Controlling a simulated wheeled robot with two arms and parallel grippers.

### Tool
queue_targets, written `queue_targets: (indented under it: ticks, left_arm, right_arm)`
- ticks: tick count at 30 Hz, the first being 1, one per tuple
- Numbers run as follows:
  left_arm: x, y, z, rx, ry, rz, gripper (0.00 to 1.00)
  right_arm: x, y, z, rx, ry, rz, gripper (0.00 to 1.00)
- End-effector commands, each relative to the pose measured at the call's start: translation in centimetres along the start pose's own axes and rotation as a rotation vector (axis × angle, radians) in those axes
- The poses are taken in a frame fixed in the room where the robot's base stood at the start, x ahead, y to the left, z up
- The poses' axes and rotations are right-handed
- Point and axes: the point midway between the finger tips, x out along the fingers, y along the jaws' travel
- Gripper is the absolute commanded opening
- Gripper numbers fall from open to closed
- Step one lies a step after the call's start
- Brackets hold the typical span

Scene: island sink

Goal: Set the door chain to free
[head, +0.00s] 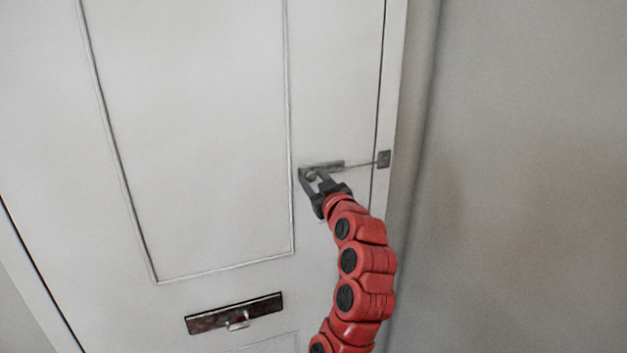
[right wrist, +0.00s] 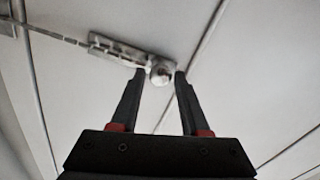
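The door chain's metal track (head: 335,165) is fixed to the white door near its right edge. The chain (head: 362,164) runs from the track to a square bracket (head: 384,159) on the door frame. In the right wrist view, the chain (right wrist: 58,37) stretches toward a round knob (right wrist: 161,74) at the right end of the track (right wrist: 112,47). My right gripper (head: 306,172) is at the track's left end in the head view. In the right wrist view, its open fingers (right wrist: 160,75) stand on both sides of the knob, with small gaps visible. My left gripper is out of view.
The white door (head: 200,120) has raised panel moulding. A metal letter plate (head: 234,313) is lower on the door. A bare grey wall (head: 530,150) stands to the right of the frame. The space around the track looks clear.

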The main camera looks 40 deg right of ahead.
Motion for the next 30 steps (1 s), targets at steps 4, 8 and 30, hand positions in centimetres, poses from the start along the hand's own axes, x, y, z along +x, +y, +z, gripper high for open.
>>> queue_targets:
  ticks: [4,8,30]
  left_arm:
    - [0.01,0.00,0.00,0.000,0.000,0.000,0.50]
    - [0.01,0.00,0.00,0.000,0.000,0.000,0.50]
    - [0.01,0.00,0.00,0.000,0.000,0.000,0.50]
  right_arm:
    - [0.01,-0.02,0.01,0.000,0.000,0.000,0.17]
    - [0.01,-0.02,0.01,0.000,0.000,0.000,0.00]
    - [0.00,-0.01,-0.02,0.000,0.000,0.000,0.00]
